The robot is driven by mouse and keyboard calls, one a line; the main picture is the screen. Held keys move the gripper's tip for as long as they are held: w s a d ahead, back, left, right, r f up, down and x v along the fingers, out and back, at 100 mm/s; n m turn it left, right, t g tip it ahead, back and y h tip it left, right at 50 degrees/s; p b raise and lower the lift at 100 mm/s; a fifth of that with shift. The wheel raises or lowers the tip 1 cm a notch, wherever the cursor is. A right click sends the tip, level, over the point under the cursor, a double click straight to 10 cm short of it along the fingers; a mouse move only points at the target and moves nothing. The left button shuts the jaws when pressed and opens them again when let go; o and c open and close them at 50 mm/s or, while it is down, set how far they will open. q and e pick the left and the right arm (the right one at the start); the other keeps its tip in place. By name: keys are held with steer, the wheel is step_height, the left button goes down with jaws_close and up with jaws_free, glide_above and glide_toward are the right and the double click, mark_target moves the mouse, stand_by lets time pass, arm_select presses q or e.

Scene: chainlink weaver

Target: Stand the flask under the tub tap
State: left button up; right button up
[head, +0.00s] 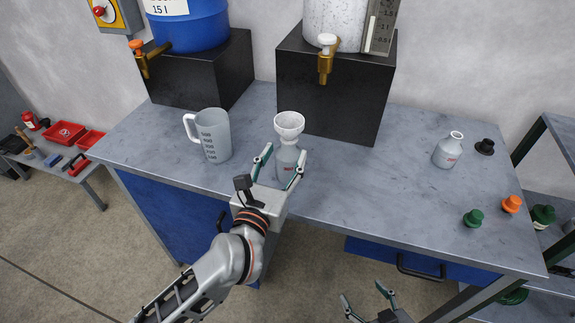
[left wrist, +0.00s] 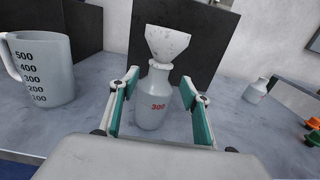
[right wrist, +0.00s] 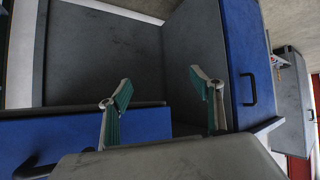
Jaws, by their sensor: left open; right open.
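A flask (head: 287,165) stands upright on the table with a white funnel (head: 289,122) in its mouth. In the left wrist view the flask (left wrist: 153,105) bears a red 300. My left gripper (head: 284,153) is open, with a finger on each side of this flask and gaps visible. A second, smaller flask (head: 446,152) stands uncapped at the right. The white tub (head: 335,22) sits on a black block, and its brass tap (head: 325,65) with a white knob overhangs the block's front. My right gripper (head: 361,291) is open and empty, low in front of the table.
A grey measuring jug (head: 212,137) stands left of the funnelled flask. A blue barrel (head: 188,22) with a tap (head: 140,62) rests on another block (head: 205,72). Green (head: 473,217), orange (head: 511,204) and black (head: 485,147) stoppers lie at the right. The table's middle right is clear.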

mark_target(286, 151)
arm_select(q)
steer(key=x, duration=0.4)
steer(key=shift+w, duration=0.3)
steer(key=shift+f, duration=0.1)
jaws_close()
